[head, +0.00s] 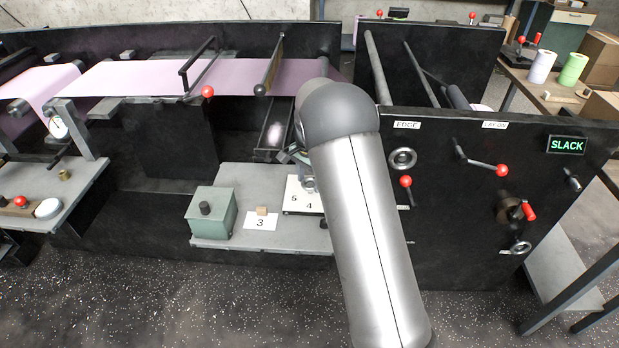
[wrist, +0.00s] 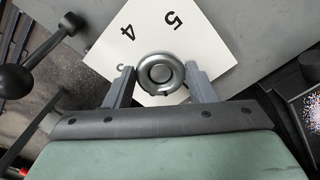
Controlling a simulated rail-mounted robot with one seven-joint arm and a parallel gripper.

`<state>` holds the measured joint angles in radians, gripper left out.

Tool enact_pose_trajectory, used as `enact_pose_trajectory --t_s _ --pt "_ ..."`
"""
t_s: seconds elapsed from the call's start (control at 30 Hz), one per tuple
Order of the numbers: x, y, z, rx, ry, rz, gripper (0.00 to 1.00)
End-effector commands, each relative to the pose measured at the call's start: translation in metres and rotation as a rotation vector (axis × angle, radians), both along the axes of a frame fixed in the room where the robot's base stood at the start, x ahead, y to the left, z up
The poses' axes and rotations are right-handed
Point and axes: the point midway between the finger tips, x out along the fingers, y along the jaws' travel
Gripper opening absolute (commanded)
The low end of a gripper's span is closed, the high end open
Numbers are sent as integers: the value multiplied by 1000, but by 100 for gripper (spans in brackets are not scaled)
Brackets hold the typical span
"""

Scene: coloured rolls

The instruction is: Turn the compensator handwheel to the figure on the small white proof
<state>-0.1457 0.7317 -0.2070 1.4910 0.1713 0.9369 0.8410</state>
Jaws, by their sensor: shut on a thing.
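The compensator handwheel (wrist: 161,66) is a round silver knob over a white dial plate (wrist: 205,45). The plate bears the figures 5 and 4, and a third figure is partly covered at its left. My gripper (wrist: 160,76) is shut on the handwheel, one grey finger on each side of it. No pointer mark on the wheel can be made out. In the head view the dial plate (head: 293,194) shows 5 and 4, and my arm hides the rest and most of the wheel. The small white proof (head: 261,224) reads 3 and lies on the grey bench, left of the plate.
A small wooden block (head: 262,211) sits at the proof's back edge. A green box with a black knob (head: 212,213) stands to the left. A black panel (head: 460,220) with red-knobbed levers and a display reading SLACK (head: 566,145) stands to the right. Pink web (head: 140,78) runs behind.

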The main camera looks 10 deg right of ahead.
Motion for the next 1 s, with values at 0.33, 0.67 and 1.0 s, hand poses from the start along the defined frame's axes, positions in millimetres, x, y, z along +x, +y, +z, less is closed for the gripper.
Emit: enact_pose_trajectory --t_s 0.33,0.67,1.0 --pt "1 0 1 -1 -4 -38 27" --pt "1 0 1 0 -4 -37 69" --pt "1 0 3 0 -2 -36 72"
